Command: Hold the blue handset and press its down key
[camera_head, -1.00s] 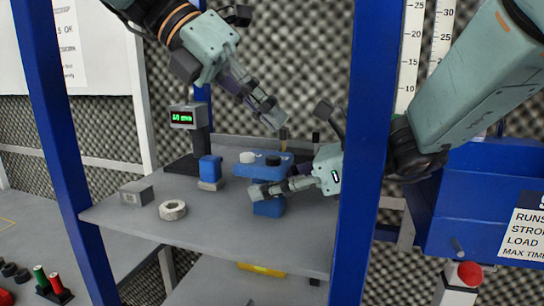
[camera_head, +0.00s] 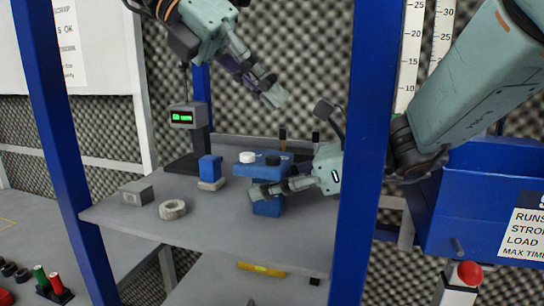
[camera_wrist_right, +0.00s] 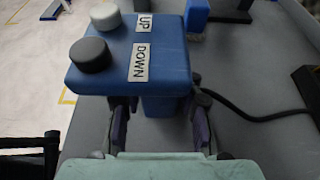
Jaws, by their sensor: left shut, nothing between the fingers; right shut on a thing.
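The blue handset (camera_head: 265,171) stands upright over the grey bench, with a white key and a dark key on its top. In the right wrist view the handset (camera_wrist_right: 165,60) has a dark key (camera_wrist_right: 90,54) beside the DOWN label and a pale key (camera_wrist_right: 105,17) beside the UP label. My right gripper (camera_head: 258,192) is shut on the handset's narrow lower body; its fingers (camera_wrist_right: 160,115) lie on either side there. My left gripper (camera_head: 274,97) is shut and empty, above the handset and clear of the keys. I cannot tell whether the handset touches the bench.
On the bench (camera_head: 205,216) are a small blue block (camera_head: 209,168) on a pale base, a grey box (camera_head: 137,193), a pale ring (camera_head: 173,210) and a display (camera_head: 184,117) with green characters. A blue post (camera_head: 352,150) stands before my right arm. A dark cable (camera_wrist_right: 260,117) runs from the handset.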

